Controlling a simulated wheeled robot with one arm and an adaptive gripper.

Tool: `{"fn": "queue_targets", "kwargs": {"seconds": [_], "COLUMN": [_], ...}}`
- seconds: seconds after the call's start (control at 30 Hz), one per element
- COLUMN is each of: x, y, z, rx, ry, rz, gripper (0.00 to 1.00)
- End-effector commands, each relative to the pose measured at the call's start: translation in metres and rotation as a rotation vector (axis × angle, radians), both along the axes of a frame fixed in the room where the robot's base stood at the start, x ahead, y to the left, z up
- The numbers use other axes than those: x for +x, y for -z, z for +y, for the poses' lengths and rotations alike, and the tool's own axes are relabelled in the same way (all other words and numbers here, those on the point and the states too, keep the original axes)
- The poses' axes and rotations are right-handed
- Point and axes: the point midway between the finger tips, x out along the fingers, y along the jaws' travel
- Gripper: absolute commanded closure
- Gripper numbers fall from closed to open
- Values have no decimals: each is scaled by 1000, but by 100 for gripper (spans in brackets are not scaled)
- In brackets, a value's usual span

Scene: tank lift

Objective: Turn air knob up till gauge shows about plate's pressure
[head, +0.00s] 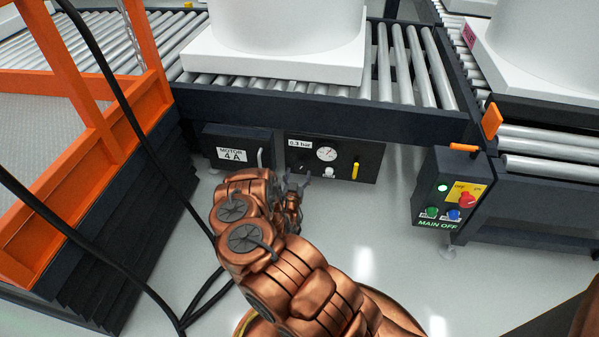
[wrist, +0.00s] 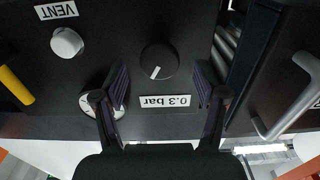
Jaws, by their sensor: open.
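The black air knob (wrist: 158,62) with a white pointer mark sits on the dark panel in the wrist view, which shows the panel upside down. My gripper (wrist: 160,82) is open, one finger on each side of the knob in the picture; contact is not visible. The plate (wrist: 165,101) reads 0.3 bar; in the head view the plate (head: 299,143) is at the panel's upper left. The gauge (head: 326,154) is a round white dial, too small to read there. In the wrist view my left-hand finger covers much of the gauge (wrist: 86,101).
A white VENT knob (wrist: 67,42) and a yellow handle (wrist: 15,86) sit beside the gauge. A metal handle (wrist: 287,103) projects from the MOTOR 4 A box (head: 233,152). The MAIN OFF box (head: 440,205) stands at right. Black cables (head: 150,165) hang at left.

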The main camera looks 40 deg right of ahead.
Motion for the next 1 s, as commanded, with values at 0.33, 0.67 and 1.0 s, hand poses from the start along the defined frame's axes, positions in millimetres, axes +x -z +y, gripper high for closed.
{"fn": "queue_targets", "kwargs": {"seconds": [0.33,0.67,1.0], "x": [15,15,15], "y": [0,1,1], "z": [-23,-22,-22], "rx": [0,1,2], "ry": [0,0,1], "rz": [1,2,3], "gripper": [28,43,78]}}
